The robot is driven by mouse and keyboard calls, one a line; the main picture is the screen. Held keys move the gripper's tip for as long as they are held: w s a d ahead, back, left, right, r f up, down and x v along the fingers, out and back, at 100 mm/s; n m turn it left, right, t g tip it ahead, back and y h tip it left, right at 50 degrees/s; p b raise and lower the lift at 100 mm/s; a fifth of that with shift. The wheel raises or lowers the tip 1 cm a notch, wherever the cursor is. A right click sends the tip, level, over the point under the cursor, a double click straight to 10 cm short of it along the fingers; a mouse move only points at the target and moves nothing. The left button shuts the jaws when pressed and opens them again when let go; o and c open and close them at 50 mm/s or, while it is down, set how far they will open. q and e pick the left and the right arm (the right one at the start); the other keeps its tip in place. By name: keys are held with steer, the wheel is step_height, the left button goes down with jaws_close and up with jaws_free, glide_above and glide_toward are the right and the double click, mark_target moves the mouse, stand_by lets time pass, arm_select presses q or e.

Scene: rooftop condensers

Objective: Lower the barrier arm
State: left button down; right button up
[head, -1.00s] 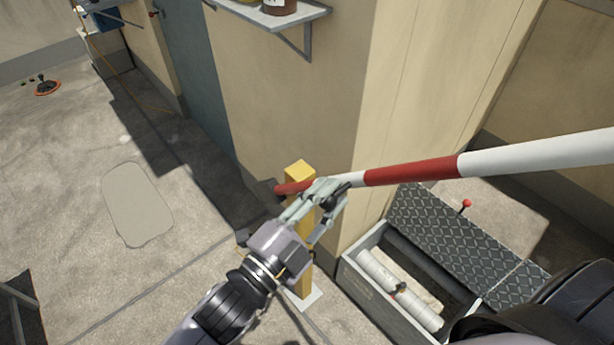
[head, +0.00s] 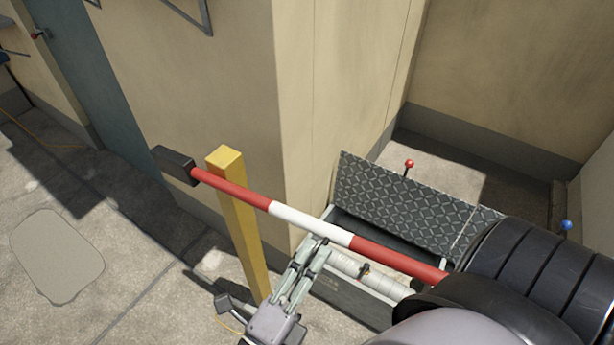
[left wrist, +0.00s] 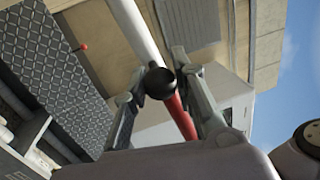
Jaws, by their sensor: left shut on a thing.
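The red and white barrier arm (head: 310,228) runs from a black block (head: 175,165) by the yellow post (head: 240,225), sloping down to the right in the head view. My own arm hides its far end. My left gripper (head: 316,246) is at the barrier arm, near a white-to-red join. In the left wrist view, the fingers of my left gripper (left wrist: 160,95) are on either side of a black round knob (left wrist: 160,83), shut on it, with the barrier arm (left wrist: 140,35) behind. My right gripper is not in view.
An open box with a tread-plate lid (head: 400,205) and a pale roll (head: 345,266) lies beneath the barrier arm. A beige wall corner (head: 285,120) stands close behind. Red (head: 409,163) and blue (head: 566,225) knobs show at right. The floor at left is clear.

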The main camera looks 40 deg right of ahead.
arm_select(q)
steer(key=shift+f, duration=0.5)
steer(key=c, duration=1.3)
jaws_free()
steer(key=shift+r, duration=0.1)
steer(key=v, duration=1.2)
